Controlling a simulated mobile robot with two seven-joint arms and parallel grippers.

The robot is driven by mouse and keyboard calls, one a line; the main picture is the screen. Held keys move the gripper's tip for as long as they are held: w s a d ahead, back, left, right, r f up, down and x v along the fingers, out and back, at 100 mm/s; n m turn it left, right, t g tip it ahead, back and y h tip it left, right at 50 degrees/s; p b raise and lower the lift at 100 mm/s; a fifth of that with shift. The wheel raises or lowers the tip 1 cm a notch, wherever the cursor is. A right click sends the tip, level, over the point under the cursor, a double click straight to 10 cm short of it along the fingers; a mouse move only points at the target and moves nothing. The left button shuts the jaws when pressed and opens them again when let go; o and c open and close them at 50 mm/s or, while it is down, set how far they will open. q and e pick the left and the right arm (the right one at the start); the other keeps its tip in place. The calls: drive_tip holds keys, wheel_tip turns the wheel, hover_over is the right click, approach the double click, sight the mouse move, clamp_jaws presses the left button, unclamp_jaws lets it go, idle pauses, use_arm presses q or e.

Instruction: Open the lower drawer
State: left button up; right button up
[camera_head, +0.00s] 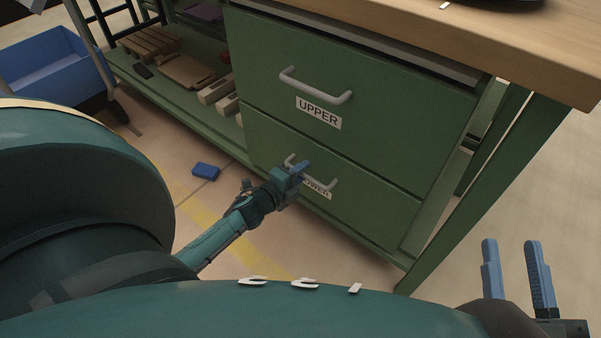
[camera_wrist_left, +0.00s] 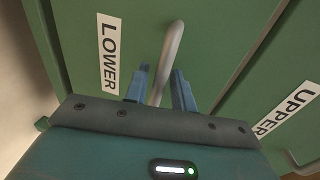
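The green lower drawer (camera_head: 370,200) is shut beneath the upper drawer (camera_head: 380,105), with a grey bar handle (camera_head: 325,187) and a "LOWER" label partly hidden by my gripper. My left gripper (camera_head: 299,170) is at the left part of this handle. In the left wrist view, the handle (camera_wrist_left: 172,50) runs between the two blue fingers of my left gripper (camera_wrist_left: 160,88), which are apart with gaps beside the bar. The "LOWER" label (camera_wrist_left: 109,55) lies to the left there. My right gripper (camera_head: 516,248) is open and empty at the lower right, away from the drawers.
The upper drawer's handle (camera_head: 315,88) sits above. A wooden worktop (camera_head: 480,35) overhangs the cabinet, and a green table leg (camera_head: 485,190) stands to the right. A small blue block (camera_head: 206,171) lies on the floor. A blue bin (camera_head: 50,70) and a shelf with bricks (camera_head: 215,90) are at left.

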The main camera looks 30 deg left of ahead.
use_arm(q)
clamp_jaws()
use_arm(e)
drive_tip(key=shift+f, duration=0.1)
